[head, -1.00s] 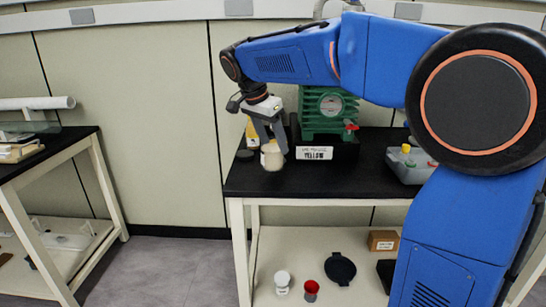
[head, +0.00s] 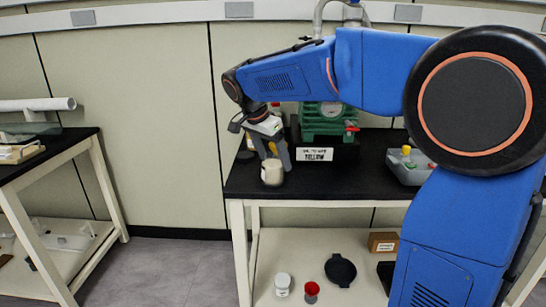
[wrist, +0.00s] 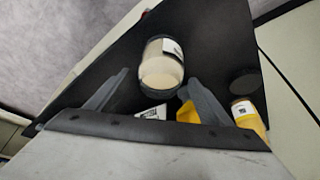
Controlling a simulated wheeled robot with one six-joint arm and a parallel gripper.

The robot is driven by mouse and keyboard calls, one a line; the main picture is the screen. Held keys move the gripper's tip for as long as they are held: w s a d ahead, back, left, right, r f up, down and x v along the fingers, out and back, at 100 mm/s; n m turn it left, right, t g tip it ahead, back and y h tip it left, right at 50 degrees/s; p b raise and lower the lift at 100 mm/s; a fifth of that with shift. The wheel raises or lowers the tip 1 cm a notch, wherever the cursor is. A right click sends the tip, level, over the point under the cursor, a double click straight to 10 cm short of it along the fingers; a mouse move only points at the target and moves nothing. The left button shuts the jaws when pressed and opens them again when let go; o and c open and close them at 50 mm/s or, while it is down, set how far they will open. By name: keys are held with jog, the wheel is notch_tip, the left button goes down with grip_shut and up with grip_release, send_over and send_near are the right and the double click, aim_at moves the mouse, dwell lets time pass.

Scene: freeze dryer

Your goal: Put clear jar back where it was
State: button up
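A clear jar (head: 271,173) with cream-coloured contents is at the front left of the black bench top, near its front edge. My gripper (head: 276,152) is just above and behind it, pointing down. In the wrist view the jar (wrist: 162,66) shows a label on its right side and a dark rim at its near end. It lies between the two fingertips of my gripper (wrist: 156,76), which are spread with a narrow gap beside the jar. I cannot tell for sure whether the jar rests fully on the bench.
A yellow bottle (wrist: 246,114) and a dark round disc (wrist: 245,80) are nearby. The lower shelf holds a white jar (head: 282,284) and a red cup (head: 311,290).

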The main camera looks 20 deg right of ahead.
jog(key=shift+r, duration=0.1)
jog(key=v, duration=1.2)
jog(key=s+d+f+n+t+y, duration=0.1)
jog(key=s+d+f+n, duration=0.2)
jog(key=s+f, duration=0.5)
jog(key=s+d+f+n+t+y, duration=0.1)
jog(key=s+d+f+n, duration=0.3)
jog(key=s+f, duration=0.4)
jog(key=s+d+f+n+y, duration=0.2)
jog(key=s+d+f+n, duration=0.2)
jog(key=s+f, duration=0.4)
jog(key=s+n, duration=0.1)
jog(key=s, duration=0.6)
jog(key=shift+s+n+t, duration=0.25)
jog(key=shift+n+t, duration=0.05)
jog(key=shift+t, duration=0.1)
